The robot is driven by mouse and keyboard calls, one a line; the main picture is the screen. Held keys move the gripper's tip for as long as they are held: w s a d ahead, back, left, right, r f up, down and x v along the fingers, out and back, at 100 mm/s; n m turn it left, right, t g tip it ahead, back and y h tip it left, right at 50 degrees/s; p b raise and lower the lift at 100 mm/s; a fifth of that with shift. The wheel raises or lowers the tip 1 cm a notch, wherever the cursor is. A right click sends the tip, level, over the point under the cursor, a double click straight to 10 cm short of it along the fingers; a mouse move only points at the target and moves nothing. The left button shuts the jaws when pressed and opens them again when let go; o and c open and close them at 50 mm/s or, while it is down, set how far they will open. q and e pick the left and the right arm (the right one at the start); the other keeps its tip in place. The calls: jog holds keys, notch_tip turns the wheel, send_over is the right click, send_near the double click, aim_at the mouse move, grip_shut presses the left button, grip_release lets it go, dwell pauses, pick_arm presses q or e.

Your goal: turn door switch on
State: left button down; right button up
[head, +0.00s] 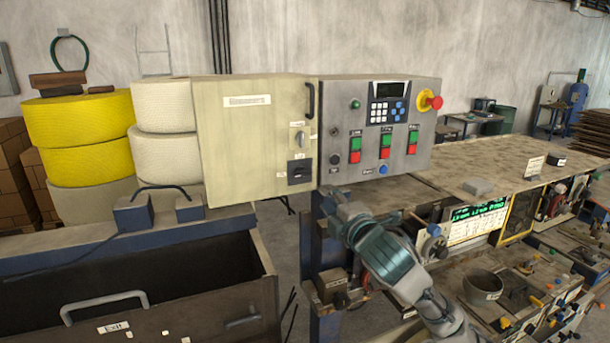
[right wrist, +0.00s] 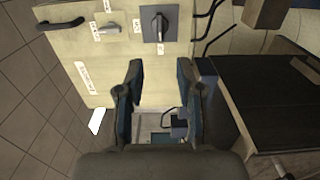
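The cream cabinet door (head: 235,160) shows at the middle of the head view. Near its right edge sits a black rotary switch (head: 299,172) on a dark square plate, below a smaller grey switch (head: 300,138). In the right wrist view the black rotary switch (right wrist: 159,27) is ahead of the fingers, its knob lying along the picture's vertical; the grey switch (right wrist: 108,28) is left of it. My right gripper (right wrist: 160,75) is open and empty, its fingers apart from the switch. In the head view it (head: 335,203) is below and right of the switch. My left gripper is out of view.
A grey control panel (head: 345,115) with buttons and a red emergency knob (head: 436,102) adjoins the door on the right. A door handle (head: 310,100) juts from the door. An open dark bin (head: 135,288) stands lower left; a cluttered workbench (head: 470,165) lies right.

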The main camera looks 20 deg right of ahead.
aim_at(304, 176)
jog(key=w+p, duration=0.1)
jog(key=w, duration=0.3)
jog(key=w+p, duration=0.1)
jog(key=w, duration=0.3)
jog(key=w+p, duration=0.1)
jog(key=w, duration=0.4)
jog(key=shift+d+p, duration=0.3)
jog(key=shift+p, duration=0.05)
jog(key=shift+w, duration=0.65)
grip_shut()
